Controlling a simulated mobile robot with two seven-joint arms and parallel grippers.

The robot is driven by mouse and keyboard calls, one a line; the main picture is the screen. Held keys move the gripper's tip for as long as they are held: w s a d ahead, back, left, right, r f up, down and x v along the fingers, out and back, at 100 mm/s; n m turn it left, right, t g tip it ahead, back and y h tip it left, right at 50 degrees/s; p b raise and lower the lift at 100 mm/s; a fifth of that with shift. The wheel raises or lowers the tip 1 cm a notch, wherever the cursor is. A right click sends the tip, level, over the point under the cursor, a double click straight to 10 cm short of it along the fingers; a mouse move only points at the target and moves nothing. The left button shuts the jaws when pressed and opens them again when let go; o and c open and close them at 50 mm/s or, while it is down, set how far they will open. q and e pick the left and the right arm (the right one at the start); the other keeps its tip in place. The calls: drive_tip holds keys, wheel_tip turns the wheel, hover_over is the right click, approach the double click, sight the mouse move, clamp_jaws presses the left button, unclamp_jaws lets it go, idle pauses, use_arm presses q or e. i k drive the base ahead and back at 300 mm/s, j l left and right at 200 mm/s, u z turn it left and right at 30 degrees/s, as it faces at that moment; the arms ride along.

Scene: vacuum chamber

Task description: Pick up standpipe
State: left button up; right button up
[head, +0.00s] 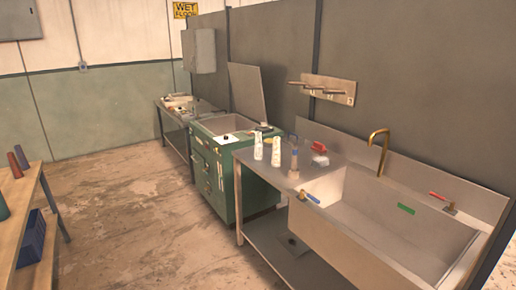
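No thing here is surely the standpipe. A thin upright grey-blue piece (294,158) stands on the metal counter left of the sink and could be it, but it is too small to tell. A curved brass-coloured pipe (379,150) rises at the back edge of the large metal sink (345,225). Neither of my grippers shows in the head view.
Two white bottles (258,147) and a red item (319,147) stand on the counter. A wooden table (22,195) stands left; the floor between is clear.

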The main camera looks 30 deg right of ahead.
sight(295, 147)
drive_tip(key=z, duration=1.35)
drive_tip(key=i+u, duration=0.1)
drive_tip(key=i, duration=0.2)
